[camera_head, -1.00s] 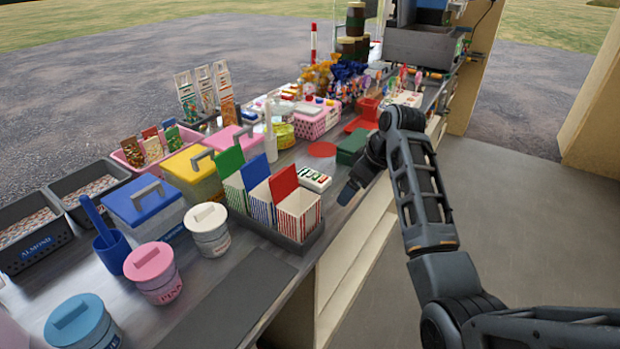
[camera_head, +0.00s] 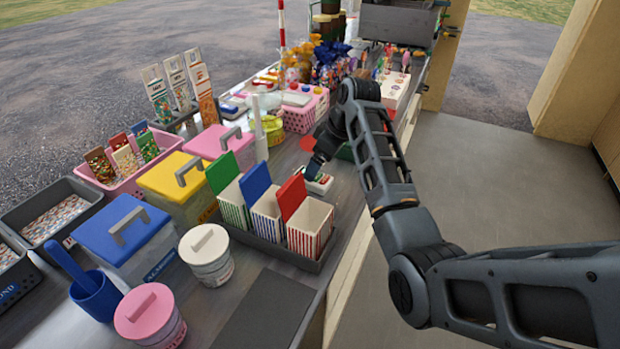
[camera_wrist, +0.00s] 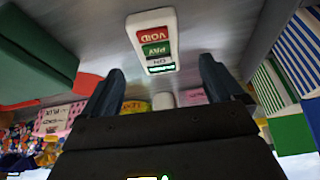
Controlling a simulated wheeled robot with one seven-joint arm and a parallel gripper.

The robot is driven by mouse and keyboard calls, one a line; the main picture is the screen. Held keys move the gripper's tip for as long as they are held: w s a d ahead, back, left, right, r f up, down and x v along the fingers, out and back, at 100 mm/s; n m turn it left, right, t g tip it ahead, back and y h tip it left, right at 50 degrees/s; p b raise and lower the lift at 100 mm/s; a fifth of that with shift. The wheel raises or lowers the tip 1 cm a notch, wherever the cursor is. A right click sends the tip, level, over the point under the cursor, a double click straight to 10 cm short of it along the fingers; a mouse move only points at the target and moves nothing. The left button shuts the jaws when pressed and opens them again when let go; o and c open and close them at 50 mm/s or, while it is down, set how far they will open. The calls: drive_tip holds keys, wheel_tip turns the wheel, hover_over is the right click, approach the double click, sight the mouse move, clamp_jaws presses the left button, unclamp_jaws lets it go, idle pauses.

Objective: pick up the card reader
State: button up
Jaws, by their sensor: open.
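The card reader (camera_head: 319,185) is a small white device lying on the counter, just behind the tray of striped boxes. The reader lies just ahead, between the lines of the two fingers.
A dark tray (camera_head: 285,255) of striped boxes with green, blue and red flaps stands close by the reader. A dark green box (camera_wrist: 38,55) lies on the other side. Lidded tubs and baskets fill the counter (camera_head: 345,215); bare counter surrounds the reader.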

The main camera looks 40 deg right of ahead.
drive_tip(key=shift+p+x, duration=0.45)
drive_tip(key=shift+x, duration=2.3)
drive_tip(key=shift+d, duration=0.2)
drive_tip(key=c, duration=1.3)
drive_tip(key=shift+o, duration=0.2)
drive_tip(key=shift+r, duration=0.1)
